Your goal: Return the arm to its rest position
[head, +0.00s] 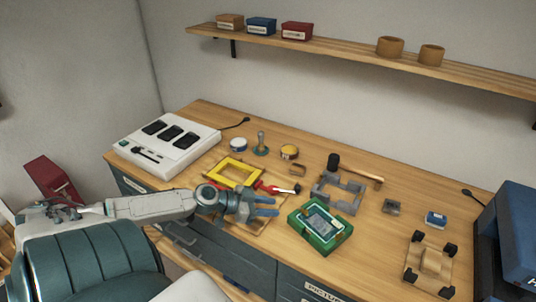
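My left arm comes in from the left, over the front edge of the wooden workbench (365,247). Its gripper (271,206) points right, with its two blue-grey fingers apart and nothing visible between them. It is over the front of the bench, just left of a green frame (303,240) with a grey, screen-like panel. A yellow frame (226,180) lies behind the wrist, partly hidden by the arm. My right gripper is not in view.
A red-handled tool (270,188) lies close behind the gripper. A grey clamp-like frame (350,195), a wooden fixture with black corners (429,265) and a blue machine (512,225) stand to the right. A white charger-like unit (188,145) is at back left. A shelf (350,54) hangs above.

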